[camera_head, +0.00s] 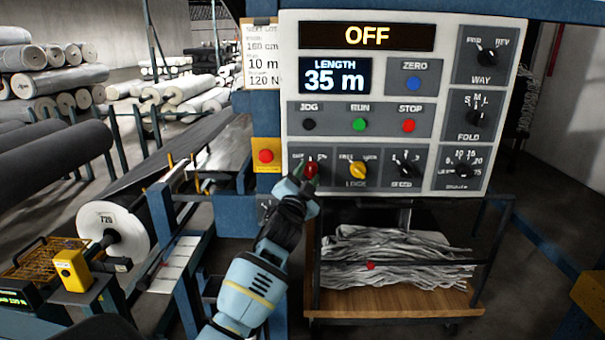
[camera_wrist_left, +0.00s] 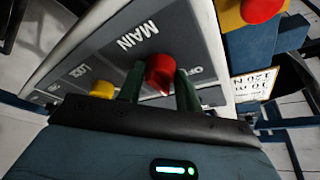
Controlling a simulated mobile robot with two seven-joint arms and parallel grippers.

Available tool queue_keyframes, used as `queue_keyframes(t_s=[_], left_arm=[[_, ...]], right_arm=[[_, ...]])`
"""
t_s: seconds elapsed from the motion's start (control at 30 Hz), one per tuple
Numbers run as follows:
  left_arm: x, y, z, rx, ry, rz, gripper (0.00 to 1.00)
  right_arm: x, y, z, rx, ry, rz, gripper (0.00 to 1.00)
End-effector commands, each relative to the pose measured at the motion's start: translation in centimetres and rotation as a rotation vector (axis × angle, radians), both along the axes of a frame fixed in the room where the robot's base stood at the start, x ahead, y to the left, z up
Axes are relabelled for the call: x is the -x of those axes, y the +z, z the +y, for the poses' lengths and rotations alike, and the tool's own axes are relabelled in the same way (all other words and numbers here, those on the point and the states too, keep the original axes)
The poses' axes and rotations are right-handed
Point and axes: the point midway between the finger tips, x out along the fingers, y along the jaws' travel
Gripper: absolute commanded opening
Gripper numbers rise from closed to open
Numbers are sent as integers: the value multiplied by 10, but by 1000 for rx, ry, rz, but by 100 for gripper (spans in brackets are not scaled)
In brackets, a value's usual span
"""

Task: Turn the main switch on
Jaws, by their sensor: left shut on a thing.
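The main switch is a red knob (camera_head: 311,170) at the lower left of the white control panel (camera_head: 464,110). The red knob also shows in the left wrist view (camera_wrist_left: 160,72), below the word MAIN. My left gripper (camera_head: 305,174) is shut on the red knob, with one green finger on each side of it in the left wrist view (camera_wrist_left: 160,88). The display (camera_head: 367,37) at the top of the panel reads OFF. My fingers partly hide the labels around the knob. My right gripper is not in view.
A yellow LOCK knob (camera_head: 357,170) sits close to the right of the red knob. A red stop button on a yellow box (camera_head: 266,157) is close to the left. A cart (camera_head: 400,301) with grey material stands below the panel. Fabric rolls (camera_head: 60,80) fill the left.

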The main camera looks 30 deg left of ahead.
Motion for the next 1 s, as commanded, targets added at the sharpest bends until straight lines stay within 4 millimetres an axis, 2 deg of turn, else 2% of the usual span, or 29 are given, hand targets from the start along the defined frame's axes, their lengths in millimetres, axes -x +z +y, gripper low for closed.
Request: queue_keyframes(t_s=[0.03,0.6,1.0], left_arm=[[1,6,2,-46,2,17,12],[2,8,4,-483,4,290,12],[2,9,4,-655,2,399,12]], right_arm=[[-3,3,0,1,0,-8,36],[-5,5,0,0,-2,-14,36],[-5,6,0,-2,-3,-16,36]])
